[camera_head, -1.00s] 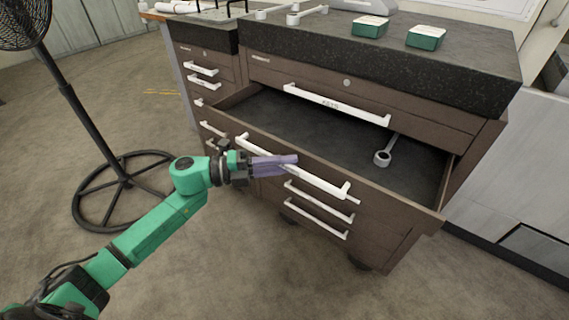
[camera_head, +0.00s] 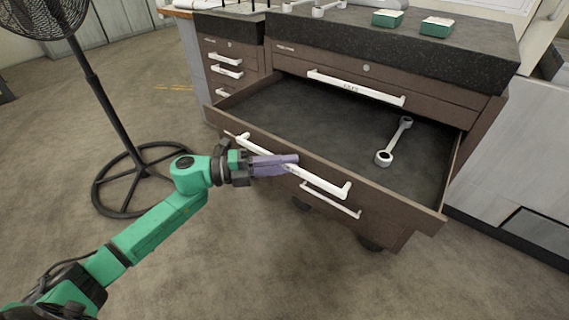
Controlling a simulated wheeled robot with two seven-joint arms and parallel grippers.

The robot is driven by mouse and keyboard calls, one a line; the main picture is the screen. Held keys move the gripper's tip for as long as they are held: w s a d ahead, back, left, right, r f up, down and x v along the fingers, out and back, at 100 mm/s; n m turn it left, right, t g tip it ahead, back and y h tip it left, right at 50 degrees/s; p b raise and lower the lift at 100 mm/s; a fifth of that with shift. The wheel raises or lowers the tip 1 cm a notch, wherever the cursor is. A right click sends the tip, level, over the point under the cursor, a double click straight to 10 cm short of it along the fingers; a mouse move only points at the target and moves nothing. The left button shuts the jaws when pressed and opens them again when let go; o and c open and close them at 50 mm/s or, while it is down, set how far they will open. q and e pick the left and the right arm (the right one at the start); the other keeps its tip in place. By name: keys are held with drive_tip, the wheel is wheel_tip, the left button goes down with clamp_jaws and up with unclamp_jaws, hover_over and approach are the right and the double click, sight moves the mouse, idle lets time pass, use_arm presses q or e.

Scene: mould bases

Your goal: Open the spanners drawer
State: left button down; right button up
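The spanners drawer (camera_head: 400,205) is a brown drawer pulled well out of the cabinet, with a dark lining. A grey-white spanner (camera_head: 394,141) lies inside at its right. The drawer's white bar handle (camera_head: 322,183) runs along its front. My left gripper (camera_head: 284,164) has purple fingers at the handle's left-middle part and looks shut on the bar. The fingers hide that part of the handle, so the exact grip is partly covered. My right gripper is not in view.
A closed drawer with a white handle (camera_head: 355,87) is above, under the dark worktop (camera_head: 440,50). Green boxes (camera_head: 436,27) and spanners stand on top. A black fan (camera_head: 115,120) is on the left. The floor in front is clear.

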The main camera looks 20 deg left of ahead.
use_arm(q)
drive_tip(key=c, duration=0.8)
unclamp_jaws()
drive_tip(key=shift+o, duration=0.2)
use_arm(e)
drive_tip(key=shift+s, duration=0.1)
use_arm(q)
drive_tip(key=v, duration=1.4)
drive_tip(key=shift+a+b, duration=0.25)
drive_tip(key=shift+b, duration=0.1)
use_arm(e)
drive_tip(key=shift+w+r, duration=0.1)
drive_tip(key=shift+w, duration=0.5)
use_arm(q)
drive_tip(key=shift+s, duration=0.15)
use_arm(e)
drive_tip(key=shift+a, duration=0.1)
